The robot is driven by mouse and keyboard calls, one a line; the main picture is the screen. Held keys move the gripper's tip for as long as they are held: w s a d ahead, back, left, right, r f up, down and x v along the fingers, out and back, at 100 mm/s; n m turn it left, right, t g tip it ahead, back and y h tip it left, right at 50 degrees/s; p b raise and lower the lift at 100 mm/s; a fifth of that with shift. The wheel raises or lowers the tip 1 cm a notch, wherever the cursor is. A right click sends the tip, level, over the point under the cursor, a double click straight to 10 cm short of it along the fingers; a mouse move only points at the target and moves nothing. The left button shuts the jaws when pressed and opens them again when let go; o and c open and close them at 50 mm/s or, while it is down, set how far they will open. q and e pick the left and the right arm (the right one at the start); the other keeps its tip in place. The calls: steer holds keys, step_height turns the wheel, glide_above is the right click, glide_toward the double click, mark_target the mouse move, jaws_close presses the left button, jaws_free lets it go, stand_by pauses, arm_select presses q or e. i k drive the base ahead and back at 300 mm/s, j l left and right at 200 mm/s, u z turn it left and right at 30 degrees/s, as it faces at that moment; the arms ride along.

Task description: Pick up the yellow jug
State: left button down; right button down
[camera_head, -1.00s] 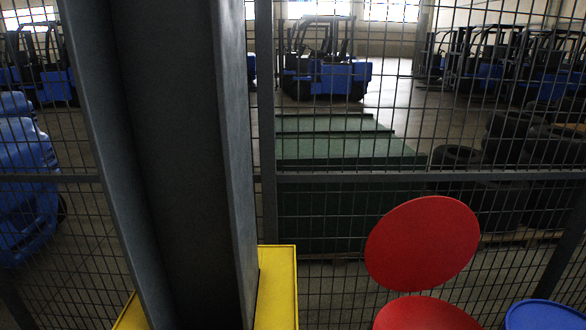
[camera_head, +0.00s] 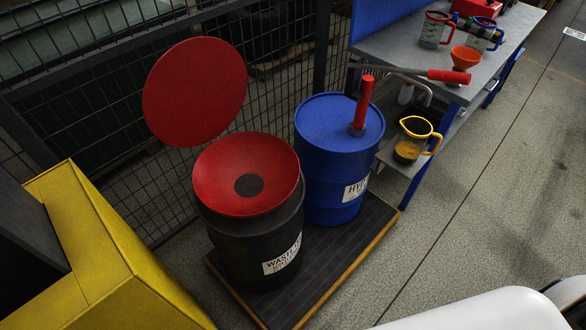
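The yellow jug (camera_head: 407,149) is a clear vessel with a yellow rim and a yellow handle on its right side. It holds some amber-brown liquid. It stands upright on a small grey shelf (camera_head: 388,157) at the near end of the workbench, just right of the blue drum. Neither of my grippers is in view.
A blue drum (camera_head: 322,190) with a red-handled pump and a black drum (camera_head: 246,245) with a red funnel lid stand on a dark pallet (camera_head: 345,262). The workbench (camera_head: 400,62) holds a red-rimmed jug (camera_head: 432,33), a blue-rimmed jug (camera_head: 479,40) and an orange funnel (camera_head: 465,60). Floor right is clear.

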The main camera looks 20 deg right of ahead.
mark_target(416, 131)
steer(key=z, duration=1.4)
steer(key=u, duration=1.3)
steer(key=z, duration=1.3)
steer(key=i+l+u, duration=0.4)
steer(key=l+u, duration=0.15)
